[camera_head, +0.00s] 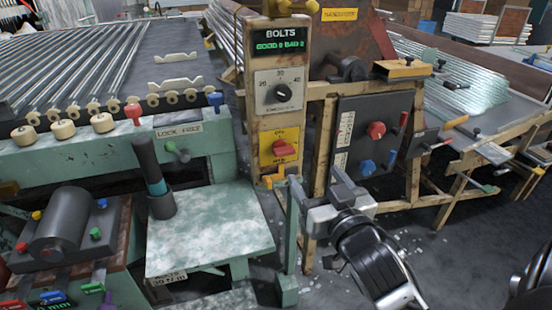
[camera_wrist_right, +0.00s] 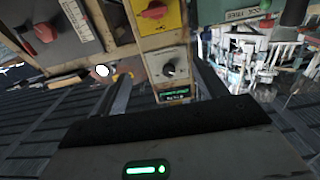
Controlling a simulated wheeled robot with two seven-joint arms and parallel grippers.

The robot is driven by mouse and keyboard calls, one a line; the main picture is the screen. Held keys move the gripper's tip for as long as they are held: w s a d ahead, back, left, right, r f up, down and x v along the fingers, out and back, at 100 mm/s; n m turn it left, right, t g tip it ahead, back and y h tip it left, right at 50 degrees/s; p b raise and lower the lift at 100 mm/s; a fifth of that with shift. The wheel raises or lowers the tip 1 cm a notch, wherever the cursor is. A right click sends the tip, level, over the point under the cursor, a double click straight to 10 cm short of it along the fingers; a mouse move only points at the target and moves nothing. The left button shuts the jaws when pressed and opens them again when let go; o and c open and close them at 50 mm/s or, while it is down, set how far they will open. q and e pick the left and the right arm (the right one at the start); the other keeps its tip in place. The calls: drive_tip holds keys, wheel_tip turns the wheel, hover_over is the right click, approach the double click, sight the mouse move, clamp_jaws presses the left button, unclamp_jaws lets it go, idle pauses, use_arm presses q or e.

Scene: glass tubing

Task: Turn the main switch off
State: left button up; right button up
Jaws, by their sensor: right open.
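The main switch appears to be the red rotary knob (camera_head: 283,148) on a yellow plate (camera_head: 267,152), low on a beige post panel. It also shows upside down at the top of the right wrist view, where the red knob (camera_wrist_right: 154,10) sits on its yellow plate (camera_wrist_right: 170,18). My right gripper (camera_head: 316,182) is below and to the right of the switch in the head view, apart from it. Its two fingers are spread and nothing is between them. My left gripper is not in view.
Above the switch are a black dial (camera_head: 280,93) and a BOLTS display (camera_head: 280,42). A dark box (camera_head: 372,112) with red and blue knobs stands to the right. A yellow-orange bracket (camera_head: 281,180) juts out under the switch. A green bench (camera_head: 212,238) is left.

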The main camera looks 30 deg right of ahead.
wheel_tip(320, 180, down, 5)
drive_tip(key=b, duration=0.4)
approach(286, 154)
drive_tip(key=x, duration=0.7)
drive_tip(key=shift+w+b, duration=0.2)
drive_tip(key=shift+b, duration=0.15)
drive_tip(key=shift+w+d, duration=0.2)
drive_tip(key=shift+w, duration=0.35)
drive_tip(key=c, duration=1)
